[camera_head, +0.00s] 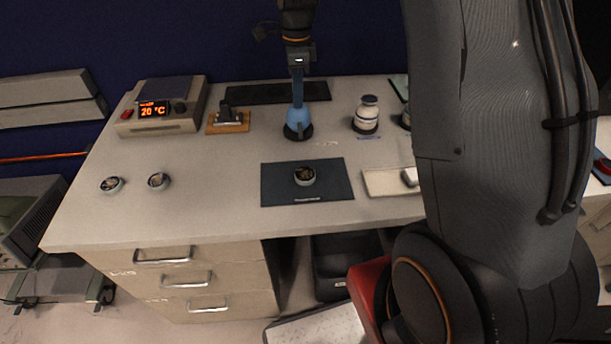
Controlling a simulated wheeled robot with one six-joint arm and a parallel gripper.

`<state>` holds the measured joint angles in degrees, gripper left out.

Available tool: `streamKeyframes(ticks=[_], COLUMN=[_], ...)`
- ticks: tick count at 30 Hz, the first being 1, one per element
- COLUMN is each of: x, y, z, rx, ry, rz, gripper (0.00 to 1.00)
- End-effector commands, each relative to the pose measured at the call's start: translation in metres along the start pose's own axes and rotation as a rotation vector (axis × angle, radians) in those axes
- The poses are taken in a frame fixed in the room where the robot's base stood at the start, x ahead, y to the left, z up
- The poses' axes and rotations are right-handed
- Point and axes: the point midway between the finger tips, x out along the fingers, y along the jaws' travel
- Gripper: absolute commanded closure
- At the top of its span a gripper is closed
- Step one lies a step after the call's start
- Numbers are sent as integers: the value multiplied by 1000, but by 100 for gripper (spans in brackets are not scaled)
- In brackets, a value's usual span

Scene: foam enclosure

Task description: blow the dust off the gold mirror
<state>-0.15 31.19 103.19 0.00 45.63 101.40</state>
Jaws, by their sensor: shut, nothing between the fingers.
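My gripper (298,68) hangs over the back of the bench, pointing down. Its jaws are shut with nothing held between them. Just below it a blue bulb blower (298,121) stands upright on a dark round base, its narrow nozzle pointing up toward my gripper. I cannot tell whether they touch. A small round mount with a speckled, brownish-gold face (304,175) sits on a dark mat (275,190) in front of the blower. Two similar round mounts, one at far left (111,185) and one beside it (158,181), sit on the bare bench. Which mirror is gold is hard to tell.
A hotplate reading 20 °C (163,108) stands at back left, beside a dark item on an orange-brown board (228,121). A white bottle (366,114) is right of the blower. A pale tray (390,182) is right of the mat. My arm hides the bench's right side.

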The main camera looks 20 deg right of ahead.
Motion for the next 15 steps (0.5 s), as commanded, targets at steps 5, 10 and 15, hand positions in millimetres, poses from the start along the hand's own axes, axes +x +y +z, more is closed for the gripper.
streamKeyframes(ticks=[5,10,15], x=[10,13,12], y=[0,0,0], z=[0,0,0], rx=[0,0,0], ry=[0,0,0], rz=[1,0,0], gripper=[100,100,100])
